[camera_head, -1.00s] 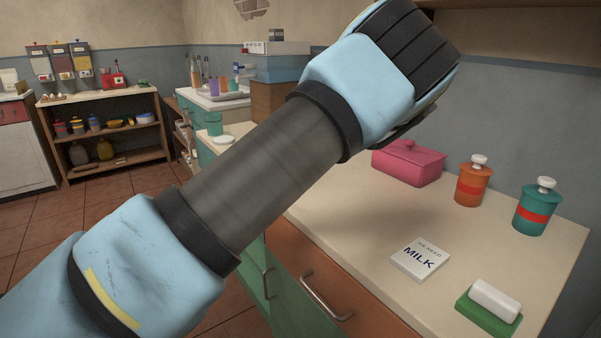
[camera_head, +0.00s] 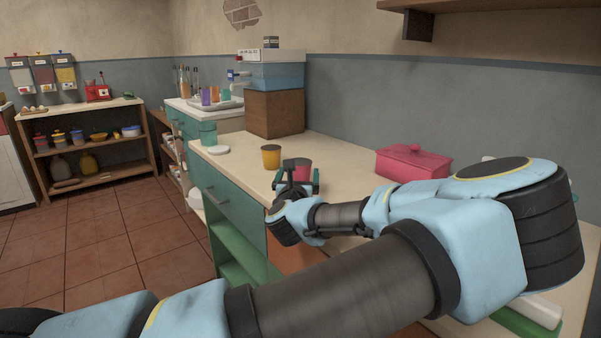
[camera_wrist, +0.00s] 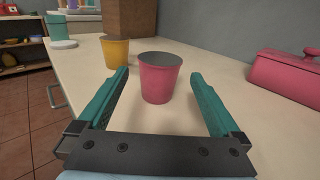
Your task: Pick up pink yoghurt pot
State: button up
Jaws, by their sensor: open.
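The pink yoghurt pot (camera_wrist: 159,78) stands upright on the counter in the wrist view, between and just ahead of the tips of my open gripper (camera_wrist: 158,88). Neither finger appears to touch it. In the head view the pot (camera_head: 300,168) shows just beyond my gripper (camera_head: 298,186), partly hidden by it. A yellow pot (camera_wrist: 115,53) stands upright to its left in the wrist view, close to the left finger. The yellow pot also shows in the head view (camera_head: 271,157).
A pink lidded dish (camera_head: 413,162) stands on the counter (camera_head: 345,155), right of the pots. A wooden block (camera_head: 275,114) stands farther back. A teal cup (camera_head: 208,133) and a white disc (camera_head: 219,150) are at the left. The counter between pot and dish is clear.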

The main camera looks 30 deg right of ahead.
aim_at(299, 169)
jog(key=p+x, duration=0.1)
jog(key=x, duration=0.4)
jog(key=shift+c, duration=0.2)
jog(key=c, duration=1.3)
